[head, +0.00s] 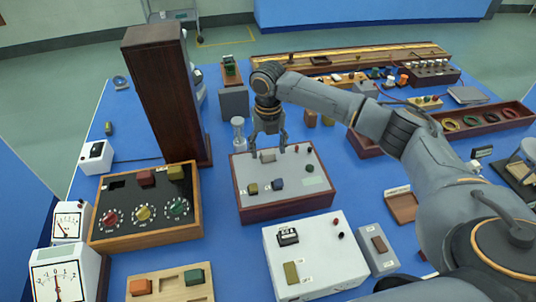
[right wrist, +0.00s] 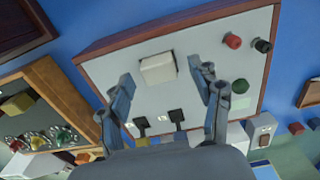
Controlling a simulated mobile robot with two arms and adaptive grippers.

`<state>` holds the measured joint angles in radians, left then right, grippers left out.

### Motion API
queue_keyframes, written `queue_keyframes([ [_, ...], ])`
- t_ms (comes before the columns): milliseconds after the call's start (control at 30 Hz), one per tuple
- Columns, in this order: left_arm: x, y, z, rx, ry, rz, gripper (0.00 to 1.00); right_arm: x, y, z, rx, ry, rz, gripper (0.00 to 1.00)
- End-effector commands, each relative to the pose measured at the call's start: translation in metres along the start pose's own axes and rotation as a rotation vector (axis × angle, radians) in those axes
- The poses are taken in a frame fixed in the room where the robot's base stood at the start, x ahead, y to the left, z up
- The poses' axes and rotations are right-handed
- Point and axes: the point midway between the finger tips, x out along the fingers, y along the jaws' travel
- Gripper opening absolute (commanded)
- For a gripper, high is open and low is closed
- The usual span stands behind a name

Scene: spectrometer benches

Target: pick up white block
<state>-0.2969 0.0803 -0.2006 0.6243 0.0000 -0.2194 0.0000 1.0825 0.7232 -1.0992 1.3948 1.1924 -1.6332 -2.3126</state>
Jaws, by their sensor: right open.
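The white block (head: 268,156) sits on the pale top panel of a wooden-sided box (head: 291,180) in the middle of the bench. My right gripper (head: 268,147) points down over this panel, close to the block. In the right wrist view the white block (right wrist: 158,68) shows between and slightly beyond the two spread fingertips of the right gripper (right wrist: 166,78). The gripper is open and empty. The gap in height between the fingertips and the block is hard to tell. My left gripper is not in view.
A yellow block (head: 252,188) and a dark block (head: 278,184) are on the same panel. A tall dark wooden column (head: 160,95) stands left of it. A knob box (head: 146,242) is at left, and a white instrument box (head: 325,262) is in front.

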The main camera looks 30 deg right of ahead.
Motion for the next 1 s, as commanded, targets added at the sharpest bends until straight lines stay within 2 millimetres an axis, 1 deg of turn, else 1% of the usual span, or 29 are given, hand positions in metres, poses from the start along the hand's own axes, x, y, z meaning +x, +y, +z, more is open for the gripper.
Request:
queue_keyframes([
  [100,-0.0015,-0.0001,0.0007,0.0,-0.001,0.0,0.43,0.0075,0.0001,0.0,0.0,-0.001,0.001,0.64],
  [300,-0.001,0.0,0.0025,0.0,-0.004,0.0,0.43,0.0086,0.0003,0.0001,-0.001,-0.001,0.001,0.64],
  [333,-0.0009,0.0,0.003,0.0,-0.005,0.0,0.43,0.0085,0.0004,0.0,-0.001,-0.001,0.001,0.6],
  [367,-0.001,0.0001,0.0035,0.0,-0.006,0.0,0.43,0.0085,0.0004,0.0001,-0.001,-0.001,0.001,0.54],
  [400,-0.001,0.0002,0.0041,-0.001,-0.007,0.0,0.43,0.0084,0.0004,0.0,-0.001,-0.001,0.001,0.46],
  [567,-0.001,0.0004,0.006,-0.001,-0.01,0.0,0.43,0.0083,0.0004,0.0001,-0.001,-0.001,0.001,0.13],
  [600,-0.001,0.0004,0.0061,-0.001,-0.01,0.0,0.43,0.0083,0.0004,0.0,-0.001,-0.001,0.001,0.08],
  [633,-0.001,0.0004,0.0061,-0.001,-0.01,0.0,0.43,0.0083,0.0004,0.0,-0.001,-0.001,0.001,0.08],
  [667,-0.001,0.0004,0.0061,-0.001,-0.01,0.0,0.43,0.0082,0.0004,0.0001,-0.001,-0.001,0.001,0.03],
  [867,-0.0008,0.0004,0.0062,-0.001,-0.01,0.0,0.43,0.0077,0.0005,0.0001,-0.001,-0.001,0.001,0.03],
  [1000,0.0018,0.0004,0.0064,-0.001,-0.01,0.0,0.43,0.0025,0.0007,0.0006,-0.001,-0.003,0.002,0.03],
])
